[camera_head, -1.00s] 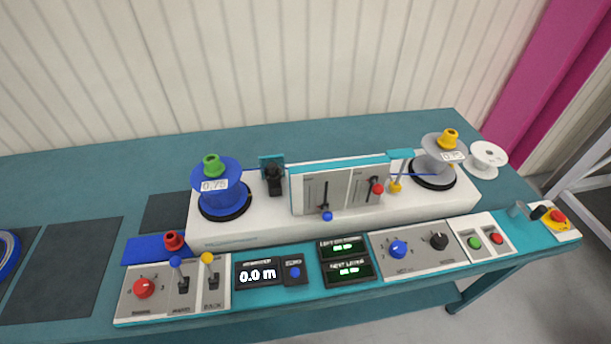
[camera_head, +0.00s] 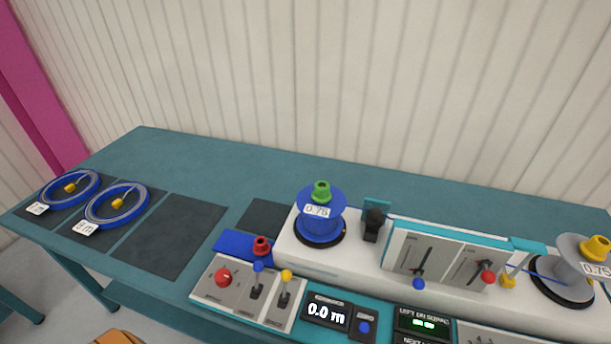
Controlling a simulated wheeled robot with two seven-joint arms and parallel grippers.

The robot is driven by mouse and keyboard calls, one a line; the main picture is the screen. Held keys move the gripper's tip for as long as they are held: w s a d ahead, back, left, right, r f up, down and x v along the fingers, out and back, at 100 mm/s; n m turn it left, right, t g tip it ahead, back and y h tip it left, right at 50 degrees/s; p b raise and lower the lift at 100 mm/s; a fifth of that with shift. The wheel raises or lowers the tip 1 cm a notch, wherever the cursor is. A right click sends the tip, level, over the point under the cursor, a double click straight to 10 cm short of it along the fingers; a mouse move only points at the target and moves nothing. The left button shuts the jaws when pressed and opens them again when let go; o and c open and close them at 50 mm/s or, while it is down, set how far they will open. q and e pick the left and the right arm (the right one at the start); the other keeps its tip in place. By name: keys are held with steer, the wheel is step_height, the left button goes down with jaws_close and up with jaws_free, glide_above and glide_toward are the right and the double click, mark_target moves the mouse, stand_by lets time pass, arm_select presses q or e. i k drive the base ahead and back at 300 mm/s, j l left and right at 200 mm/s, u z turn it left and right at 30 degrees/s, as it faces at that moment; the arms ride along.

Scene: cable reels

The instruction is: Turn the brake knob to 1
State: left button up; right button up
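A red round knob (camera_head: 223,277) sits on the grey control panel (camera_head: 213,293) at the left end of the console, with small marks around it. Its label and pointer setting are too small to read, so I cannot tell for sure that it is the brake knob. Beside it stand a blue-tipped lever (camera_head: 257,280) and a yellow-tipped lever (camera_head: 285,288). The right-hand panel with the other knobs is mostly cut off by the bottom edge. Neither of my grippers is in view.
A blue spool (camera_head: 320,225) and a grey spool (camera_head: 571,270) stand on the white machine. The display (camera_head: 327,312) reads 0.0 m. Two blue cable coils (camera_head: 70,188) (camera_head: 117,204) lie on mats at left. A dark mat (camera_head: 170,237) is empty.

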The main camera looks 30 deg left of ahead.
mark_target(223, 277)
steer(key=k+u, duration=0.1)
steer(key=u, duration=1.35)
